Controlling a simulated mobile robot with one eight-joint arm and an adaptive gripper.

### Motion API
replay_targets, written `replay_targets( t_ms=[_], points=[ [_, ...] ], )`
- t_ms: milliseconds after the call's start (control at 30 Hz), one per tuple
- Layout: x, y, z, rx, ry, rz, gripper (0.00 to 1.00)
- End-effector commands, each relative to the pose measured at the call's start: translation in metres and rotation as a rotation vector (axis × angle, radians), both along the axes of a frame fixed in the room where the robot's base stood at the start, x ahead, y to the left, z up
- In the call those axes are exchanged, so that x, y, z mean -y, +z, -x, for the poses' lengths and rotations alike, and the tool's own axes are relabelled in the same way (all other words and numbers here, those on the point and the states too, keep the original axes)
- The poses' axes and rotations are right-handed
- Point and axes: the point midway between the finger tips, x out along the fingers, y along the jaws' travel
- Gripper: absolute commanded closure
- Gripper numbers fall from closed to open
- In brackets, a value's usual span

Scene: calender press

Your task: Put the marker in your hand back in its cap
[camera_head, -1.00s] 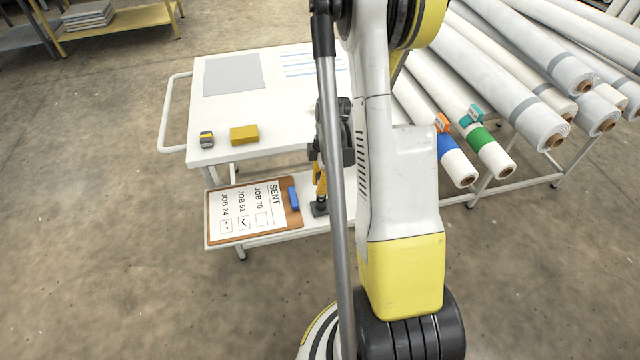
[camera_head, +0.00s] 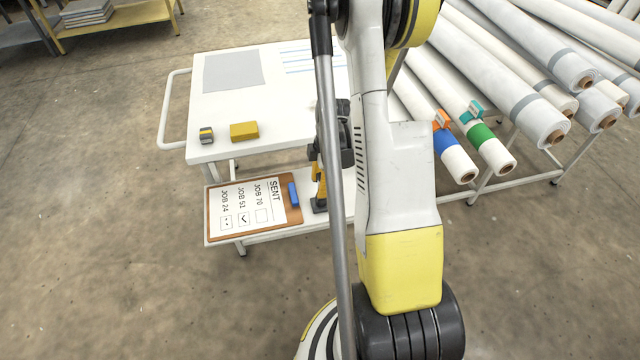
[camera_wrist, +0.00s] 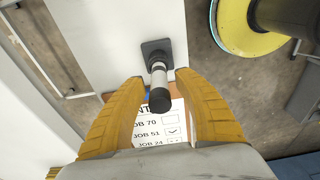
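In the wrist view, the marker (camera_wrist: 159,78) is a pale barrel with a dark round end toward the camera. Its far end meets a dark square base (camera_wrist: 151,46), which stands on the white lower shelf; the cap itself I cannot make out separately, nor how deep the marker sits. My gripper (camera_wrist: 160,80) has its two yellow fingers spread on either side of the marker, with narrow gaps showing. In the head view, my gripper (camera_head: 318,175) is mostly hidden behind my arm, above the dark base (camera_head: 319,205).
A clipboard (camera_head: 212,225) with a job list and a blue block (camera_head: 293,194) lie on the lower shelf beside the base. The table top (camera_head: 215,125) holds a yellow block (camera_head: 244,131) and a small grey-yellow item (camera_head: 206,136). White rolls (camera_head: 500,70) lie on a rack at right.

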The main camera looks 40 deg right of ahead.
Motion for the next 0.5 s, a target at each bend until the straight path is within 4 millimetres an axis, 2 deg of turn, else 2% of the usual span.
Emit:
replay_targets(
  t_ms=[167, 267, 500],
  points=[
    [0.0, 0.002, 0.0, 0.0, 0.0, 0.0, 0.62],
    [0.001, 0.011, 0.001, 0.0, 0.0, 0.0, 0.62],
    [0.006, 0.059, 0.004, 0.0, 0.0, 0.0, 0.62]
  ],
)
